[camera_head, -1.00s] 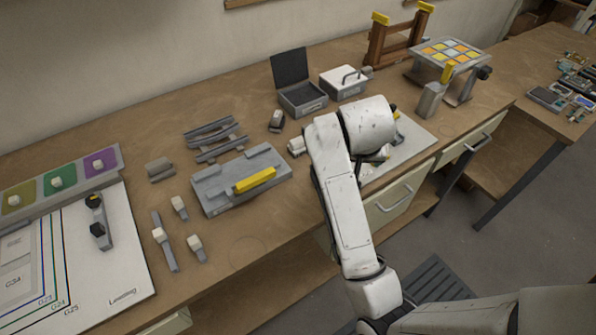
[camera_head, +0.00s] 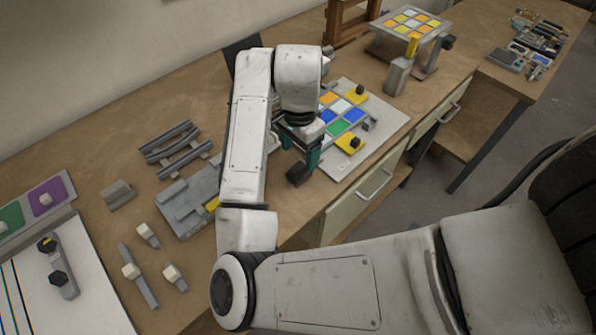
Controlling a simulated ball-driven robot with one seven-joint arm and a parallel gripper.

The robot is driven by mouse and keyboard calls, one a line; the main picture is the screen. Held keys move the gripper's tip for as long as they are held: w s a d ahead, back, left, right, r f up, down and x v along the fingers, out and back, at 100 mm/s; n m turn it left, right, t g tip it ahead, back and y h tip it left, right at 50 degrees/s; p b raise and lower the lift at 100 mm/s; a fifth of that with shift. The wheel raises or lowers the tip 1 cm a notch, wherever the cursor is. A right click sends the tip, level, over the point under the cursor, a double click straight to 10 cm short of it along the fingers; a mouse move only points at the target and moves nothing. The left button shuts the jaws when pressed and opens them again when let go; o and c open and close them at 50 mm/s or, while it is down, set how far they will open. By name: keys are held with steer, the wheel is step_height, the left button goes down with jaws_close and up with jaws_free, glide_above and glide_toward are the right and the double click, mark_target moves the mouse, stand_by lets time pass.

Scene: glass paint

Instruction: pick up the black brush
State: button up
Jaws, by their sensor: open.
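My gripper (camera_head: 304,168), with teal-green and dark parts, hangs below the white wrist over the workbench (camera_head: 245,150), at the left edge of a pale board with coloured tiles. Its jaws are open, but it is seen from behind and its fingertips are partly covered. I cannot clearly make out a black brush. A dark block shape shows at the gripper's lower end, and I cannot tell whether it is a fingertip or a separate thing. My forearm hides part of the bench behind it.
A grey fixture (camera_head: 185,203) and small white-headed tools (camera_head: 148,235) lie left. A black-knobbed bar (camera_head: 62,272) rests on a white sheet.

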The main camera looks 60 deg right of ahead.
mark_target(299, 166)
steer(key=shift+a+f, duration=0.15)
steer(key=shift+f, duration=3.3)
steer(key=c, duration=1.2)
